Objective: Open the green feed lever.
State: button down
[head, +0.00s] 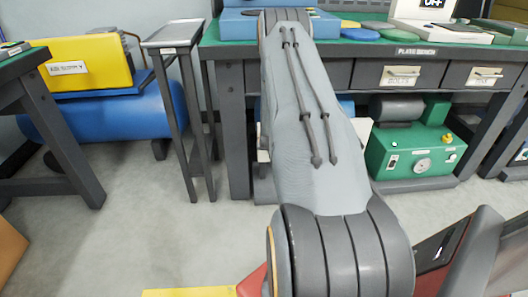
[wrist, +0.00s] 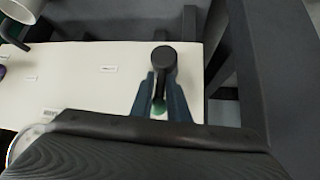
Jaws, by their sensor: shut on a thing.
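The white panel (wrist: 90,85) with small labels lies under and beside the gripper. In the head view my arm hides the gripper and the lever, and only an edge of a white panel (head: 362,129) shows behind it.
A dark bench frame (wrist: 245,75) stands close to the right of the gripper. A pale cylinder (wrist: 20,9) and a purple part (wrist: 2,71) are at the left. In the head view, a green pump unit (head: 408,152) sits under the bench, and a blue tank (head: 110,115) stands left.

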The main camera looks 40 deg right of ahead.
jog(key=shift+w+d+r, duration=0.2)
jog(key=shift+w+r, duration=0.2)
jog(key=c, duration=1.9)
grip_release()
jog(key=shift+o, duration=0.5)
jog(key=shift+s+a+f, duration=0.15)
jog(key=shift+a+f, duration=0.05)
jog(key=p+v, duration=0.2)
jog(key=v, duration=0.5)
jog(key=shift+a+r, duration=0.25)
jog(key=shift+r, duration=0.05)
